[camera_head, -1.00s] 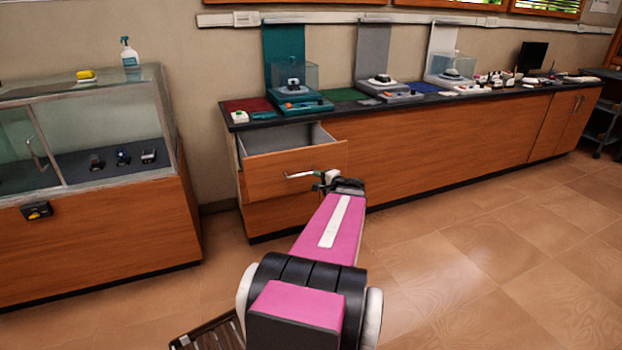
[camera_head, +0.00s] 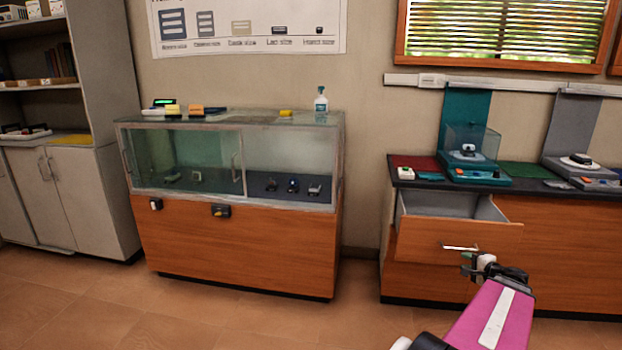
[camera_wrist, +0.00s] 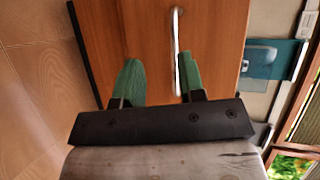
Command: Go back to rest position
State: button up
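My gripper (camera_head: 468,262) is in front of the open drawer (camera_head: 458,241) of the long wooden counter in the head view. In the wrist view my gripper (camera_wrist: 158,80) shows two green fingers spread apart with nothing held between them. The metal drawer handle (camera_wrist: 176,50) runs close to the right finger in that view. I cannot tell from the wrist view whether the finger touches it. The drawer is pulled out, and its visible inside looks empty.
A glass display case (camera_head: 235,165) on a wooden base stands left of the counter. A grey shelf cabinet (camera_head: 75,190) is at the far left. The counter top (camera_head: 405,184) carries small exhibits. The tiled floor (camera_head: 200,315) in front is clear.

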jog(key=a+f+n+g+h, duration=0.1)
jog(key=a+f+n+g, duration=0.2)
jog(key=a, duration=1)
jog(key=s+a+f+n+g+h, duration=0.1)
jog(key=a+f+n+g, duration=0.3)
jog(key=a, duration=0.9)
jog(key=s+a+f+n+g+h, duration=0.1)
jog(key=a+f+n+g, duration=0.2)
jog(key=a+n+g, duration=0.4)
jog(key=a+n, duration=0.1)
jog(key=a, duration=0.5)
jog(key=shift+s+a+f+n+h, duration=0.2)
jog(key=shift+n+h, duration=0.1)
jog(key=shift+h, duration=0.1)
